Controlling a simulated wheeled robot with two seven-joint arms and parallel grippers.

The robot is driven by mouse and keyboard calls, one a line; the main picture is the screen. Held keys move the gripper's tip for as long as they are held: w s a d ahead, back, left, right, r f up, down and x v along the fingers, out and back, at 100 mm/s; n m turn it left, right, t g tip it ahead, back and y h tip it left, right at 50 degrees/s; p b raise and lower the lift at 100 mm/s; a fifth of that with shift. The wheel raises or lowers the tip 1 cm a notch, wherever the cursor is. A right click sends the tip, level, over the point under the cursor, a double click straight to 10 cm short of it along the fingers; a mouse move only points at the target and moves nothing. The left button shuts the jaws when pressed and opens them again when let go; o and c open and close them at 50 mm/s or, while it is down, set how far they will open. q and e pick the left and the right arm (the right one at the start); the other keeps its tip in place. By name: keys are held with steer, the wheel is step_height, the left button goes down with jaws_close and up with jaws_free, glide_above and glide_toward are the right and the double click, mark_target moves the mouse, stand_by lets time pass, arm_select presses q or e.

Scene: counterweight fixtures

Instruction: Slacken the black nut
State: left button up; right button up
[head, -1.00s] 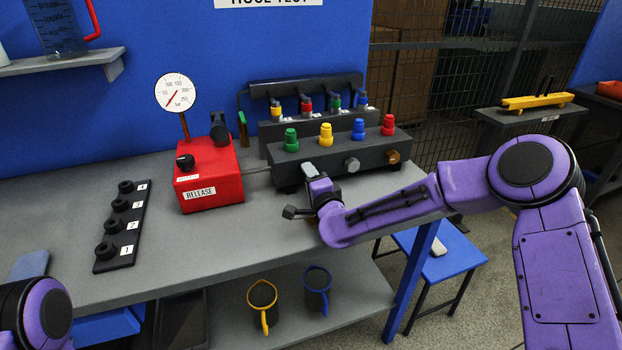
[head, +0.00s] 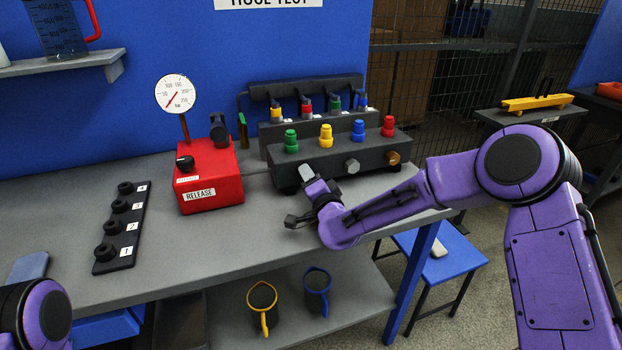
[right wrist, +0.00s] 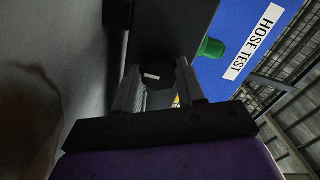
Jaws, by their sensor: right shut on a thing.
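The dark manifold block (head: 330,158) stands on the bench with green, yellow, blue and red caps on top. A grey nut (head: 352,166) and a brass-brown nut (head: 393,158) show on its front. My right gripper (head: 308,174) is at the left part of this front and hides what lies behind it. In the right wrist view, the black nut (right wrist: 155,77) sits between the two grey fingers, with a small pale mark on its face. The right gripper is shut on it. At the lower left only part of my left arm shows; its gripper is out of view.
A red RELEASE box (head: 208,178) with a dial gauge (head: 175,94) stands left of the block. A black rack (head: 121,230) with several numbered round pieces lies farther left. Two mugs stand on the lower shelf. The bench front between rack and gripper is clear.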

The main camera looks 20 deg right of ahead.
steer(key=shift+f, duration=0.15)
steer(key=o, duration=1.1)
steer(key=shift+c, duration=0.2)
steer(key=shift+s, duration=0.1)
steer(key=s+b, duration=0.1)
steer(key=s, duration=0.9)
steer(key=shift+s+d+b, duration=0.15)
steer(key=shift+s+b, duration=0.1)
steer(key=shift+b, duration=0.15)
